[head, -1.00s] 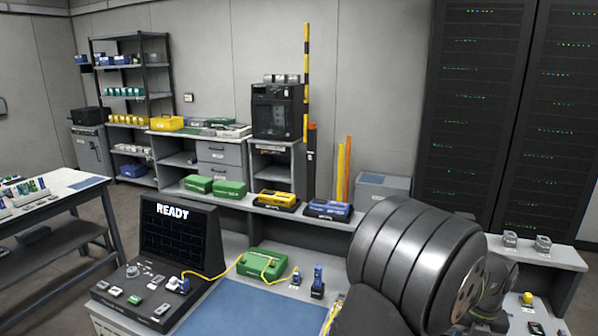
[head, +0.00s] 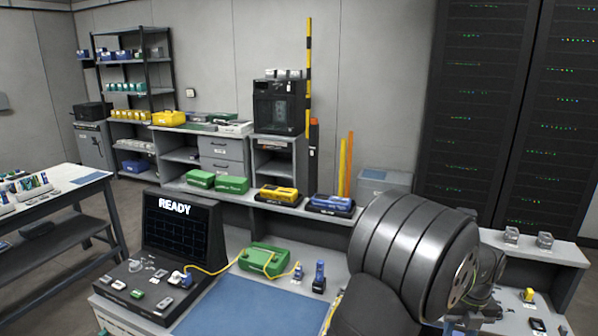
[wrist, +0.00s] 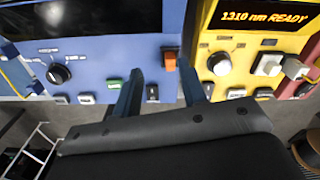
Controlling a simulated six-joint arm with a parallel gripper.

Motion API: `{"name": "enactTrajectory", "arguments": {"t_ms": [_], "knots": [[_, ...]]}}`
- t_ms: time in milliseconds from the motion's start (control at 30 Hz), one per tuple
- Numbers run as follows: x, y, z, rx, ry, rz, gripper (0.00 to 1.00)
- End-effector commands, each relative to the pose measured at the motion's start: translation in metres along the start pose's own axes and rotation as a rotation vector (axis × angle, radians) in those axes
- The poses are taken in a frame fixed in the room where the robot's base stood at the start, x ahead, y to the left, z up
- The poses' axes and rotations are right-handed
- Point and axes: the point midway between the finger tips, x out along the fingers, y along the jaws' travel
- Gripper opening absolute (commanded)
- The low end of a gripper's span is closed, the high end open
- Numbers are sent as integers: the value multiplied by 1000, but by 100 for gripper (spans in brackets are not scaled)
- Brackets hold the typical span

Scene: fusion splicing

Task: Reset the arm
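My arm (head: 415,248) shows in the head view as a thick grey ribbed link at the lower right, above the workbench. My gripper (wrist: 162,84) shows in the wrist view with its two dark blue fingers spread apart and nothing held between them. Beyond the fingers are a blue instrument (wrist: 100,58) with a knob and an orange port piece, and a yellow instrument (wrist: 222,38) whose display reads "1310 nm READY". The fingertips overlap the blue panel's lower edge in view; I cannot tell whether they touch. In the head view the fingers are hidden or cut off.
A black console (head: 180,230) reading READY stands on the bench, with a yellow cable (head: 215,270) running to a green box (head: 265,257). A blue mat (head: 240,308) lies clear in front. Small connectors (head: 319,277) stand beside it. Server racks (head: 480,110) stand behind right.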

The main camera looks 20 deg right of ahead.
Motion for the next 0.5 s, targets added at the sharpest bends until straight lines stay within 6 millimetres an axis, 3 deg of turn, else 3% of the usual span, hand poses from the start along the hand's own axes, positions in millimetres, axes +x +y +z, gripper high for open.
{"name": "enactTrajectory", "arguments": {"t_ms": [500], "knots": [[1, 32, 59, -524, -10, -8, 39]]}}
